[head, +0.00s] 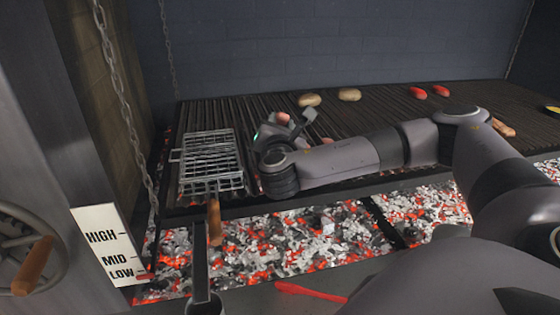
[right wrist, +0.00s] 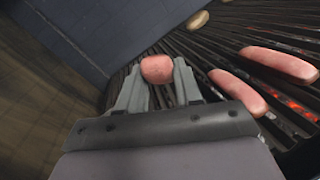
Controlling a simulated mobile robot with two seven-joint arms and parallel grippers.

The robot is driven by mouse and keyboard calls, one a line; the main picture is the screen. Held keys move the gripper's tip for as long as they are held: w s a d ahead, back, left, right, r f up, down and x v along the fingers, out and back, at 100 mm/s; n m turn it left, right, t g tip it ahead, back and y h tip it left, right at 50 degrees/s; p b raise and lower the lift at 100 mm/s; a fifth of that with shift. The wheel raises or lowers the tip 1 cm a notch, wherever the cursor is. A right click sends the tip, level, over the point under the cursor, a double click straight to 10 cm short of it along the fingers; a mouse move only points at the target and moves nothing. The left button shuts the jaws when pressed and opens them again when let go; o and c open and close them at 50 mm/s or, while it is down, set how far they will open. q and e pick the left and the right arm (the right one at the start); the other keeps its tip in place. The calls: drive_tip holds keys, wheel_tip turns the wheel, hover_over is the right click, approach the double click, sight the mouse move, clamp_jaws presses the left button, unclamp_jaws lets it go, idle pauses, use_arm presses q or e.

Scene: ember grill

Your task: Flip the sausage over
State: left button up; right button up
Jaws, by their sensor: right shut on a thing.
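My right gripper (head: 289,126) is low over the grill grate, right of the wire basket. It is shut on a pink sausage (head: 283,118), which shows end-on between the fingertips in the right wrist view (right wrist: 157,68). I cannot tell whether the held sausage touches the grate. Two more pink sausages lie on the bars in the right wrist view, one farther away (right wrist: 281,63) and one nearer (right wrist: 238,91).
A wire grill basket (head: 210,160) with a wooden handle lies on the left of the grate (head: 385,117). Glowing coals (head: 300,236) show below the front edge.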

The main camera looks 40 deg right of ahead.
drive_tip(key=n+y, duration=0.1)
drive_tip(key=n, duration=0.1)
drive_tip(key=n+t+y, duration=0.1)
drive_tip(key=n, duration=0.1)
drive_tip(key=n+y, duration=0.2)
drive_tip(key=shift+s+d+r+t, duration=0.15)
drive_tip(key=shift+d+r+t, duration=0.1)
drive_tip(key=shift+d+t, duration=0.15)
drive_tip(key=shift+n, duration=0.4)
drive_tip(key=f+b, duration=0.1)
drive_tip(key=w+f+b, duration=0.1)
drive_tip(key=f, duration=0.1)
drive_tip(key=f+b, duration=0.1)
drive_tip(key=f, duration=0.1)
drive_tip(key=shift+w+d, duration=0.35)
drive_tip(key=shift+f, duration=0.3)
drive_tip(key=o, duration=0.6)
drive_tip(key=o, duration=0.6)
drive_tip(key=shift+s, duration=0.1)
